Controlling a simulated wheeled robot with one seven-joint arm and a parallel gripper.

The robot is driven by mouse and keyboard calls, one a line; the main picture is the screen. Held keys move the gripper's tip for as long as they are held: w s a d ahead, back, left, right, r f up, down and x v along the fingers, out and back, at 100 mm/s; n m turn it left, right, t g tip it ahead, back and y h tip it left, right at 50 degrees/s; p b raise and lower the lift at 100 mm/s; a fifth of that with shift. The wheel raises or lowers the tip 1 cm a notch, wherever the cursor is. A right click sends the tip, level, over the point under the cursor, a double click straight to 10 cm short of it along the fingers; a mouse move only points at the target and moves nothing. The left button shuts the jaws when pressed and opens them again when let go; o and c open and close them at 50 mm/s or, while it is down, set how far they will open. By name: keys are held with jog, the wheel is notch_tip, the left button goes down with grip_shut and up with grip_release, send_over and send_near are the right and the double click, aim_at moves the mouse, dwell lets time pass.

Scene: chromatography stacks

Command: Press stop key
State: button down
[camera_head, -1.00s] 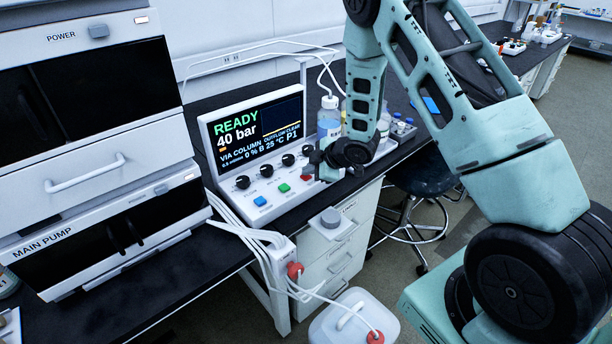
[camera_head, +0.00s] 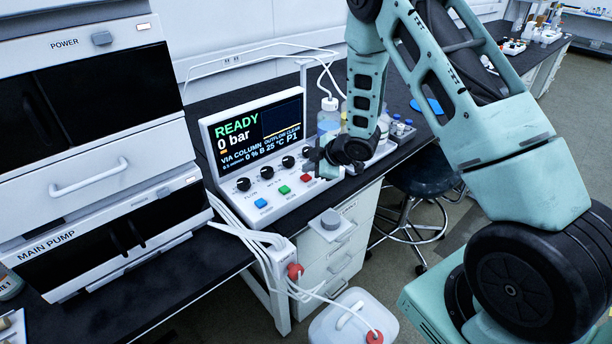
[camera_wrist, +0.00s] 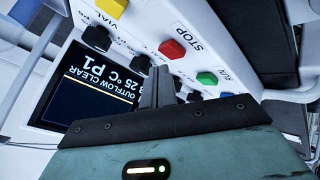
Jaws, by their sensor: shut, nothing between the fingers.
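The red stop key (camera_head: 306,177) is on the sloped front panel of the white control unit (camera_head: 262,214), right of the green key (camera_head: 284,190) and blue key (camera_head: 261,203). In the wrist view the red key (camera_wrist: 171,49) has STOP printed beside it, and the green key (camera_wrist: 207,78) has RUN. My gripper (camera_head: 322,166) is shut and empty, just right of and above the red key. In the wrist view its fingertips (camera_wrist: 159,72) are close to the red key, with a visible gap. The screen (camera_head: 257,130) reads READY, 0 bar.
Several black knobs (camera_head: 288,162) sit between screen and keys. A yellow key (camera_wrist: 113,8) lies beyond the red key in the wrist view. Bottles (camera_head: 329,118) stand behind my gripper. White tubing and a white jug (camera_head: 350,322) are below the bench front.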

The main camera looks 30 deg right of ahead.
aim_at(309, 178)
jog(key=shift+r+p, duration=1.9)
jog(key=shift+r, duration=0.6)
